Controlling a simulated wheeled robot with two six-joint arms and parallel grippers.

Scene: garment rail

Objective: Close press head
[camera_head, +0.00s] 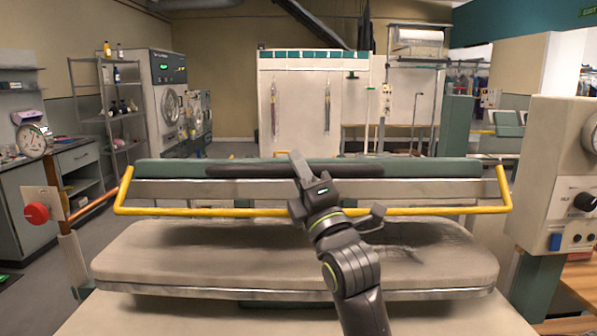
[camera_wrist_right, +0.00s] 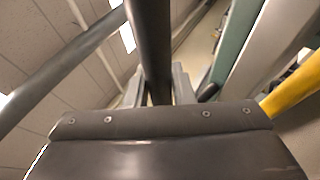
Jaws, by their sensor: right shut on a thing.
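The press head (camera_head: 450,187) is a long green and metal piece behind and above the padded press bed (camera_head: 200,250). A gap shows between them. A yellow guard rail (camera_head: 200,212) runs along its front, and a dark handle bar (camera_head: 240,171) lies across its front top. My right gripper (camera_head: 299,170) is shut on the handle bar near its middle; its arm comes up from the bottom over the bed. In the right wrist view the dark bar (camera_wrist_right: 150,40) passes between the fingers (camera_wrist_right: 160,85). My left gripper is not in view.
A control box (camera_head: 555,185) with a black knob and buttons stands close on the right. A red knob (camera_head: 36,213) and a gauge (camera_head: 31,140) are on the left. Shelves (camera_head: 115,125) and a large machine (camera_head: 160,100) stand at the back left.

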